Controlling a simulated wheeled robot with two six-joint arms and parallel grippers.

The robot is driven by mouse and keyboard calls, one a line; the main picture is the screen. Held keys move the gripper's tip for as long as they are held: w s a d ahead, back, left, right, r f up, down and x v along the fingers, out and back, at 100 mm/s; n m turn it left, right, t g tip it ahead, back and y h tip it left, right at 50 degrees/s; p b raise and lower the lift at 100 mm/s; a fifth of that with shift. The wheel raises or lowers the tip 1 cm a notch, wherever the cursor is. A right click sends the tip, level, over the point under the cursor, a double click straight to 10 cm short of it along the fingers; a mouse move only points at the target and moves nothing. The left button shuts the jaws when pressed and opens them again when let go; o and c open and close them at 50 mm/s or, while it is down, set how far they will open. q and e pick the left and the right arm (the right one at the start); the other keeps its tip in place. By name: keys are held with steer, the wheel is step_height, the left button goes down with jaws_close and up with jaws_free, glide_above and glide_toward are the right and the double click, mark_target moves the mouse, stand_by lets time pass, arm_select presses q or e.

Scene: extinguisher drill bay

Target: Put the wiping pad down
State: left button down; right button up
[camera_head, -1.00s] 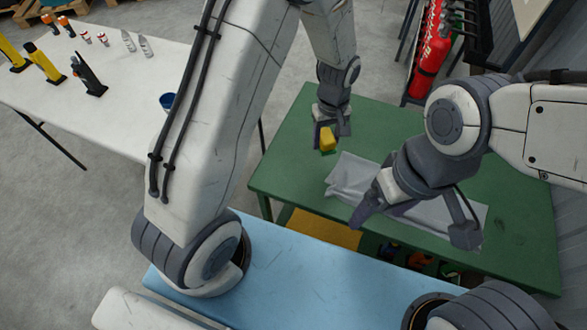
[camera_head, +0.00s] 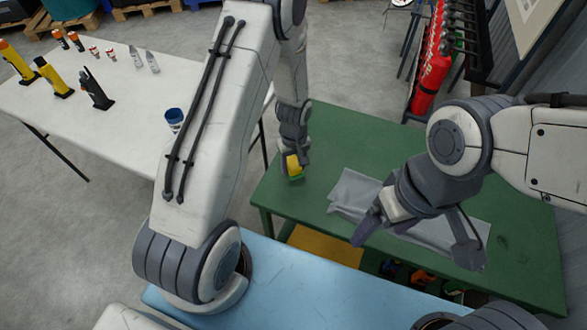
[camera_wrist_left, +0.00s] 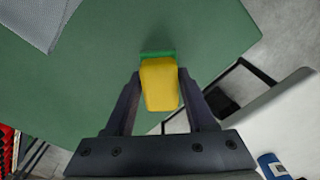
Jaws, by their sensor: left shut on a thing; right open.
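The wiping pad (camera_head: 295,166) is a small yellow block with a green underside. My left gripper (camera_head: 294,159) is shut on it, over the left part of the green table (camera_head: 330,130). In the left wrist view the pad (camera_wrist_left: 159,84) sits between the two fingers, its green face towards the green tabletop (camera_wrist_left: 90,90). I cannot tell whether it touches the table. My right gripper (camera_head: 415,235) is open above the grey cloth (camera_head: 355,190), with nothing seen between its fingers.
The grey cloth lies on the table, right of the pad. A white table (camera_head: 120,95) with bottles and a blue cup (camera_head: 174,117) stands at the left. A red extinguisher (camera_head: 430,75) stands behind. The green tabletop around the pad is clear.

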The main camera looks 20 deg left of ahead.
mark_target(293, 171)
arm_select(q)
steer(key=shift+f, duration=1.4)
steer(key=shift+f, duration=0.2)
steer(key=shift+c, duration=1.2)
jaws_free()
steer(key=shift+r, duration=0.1)
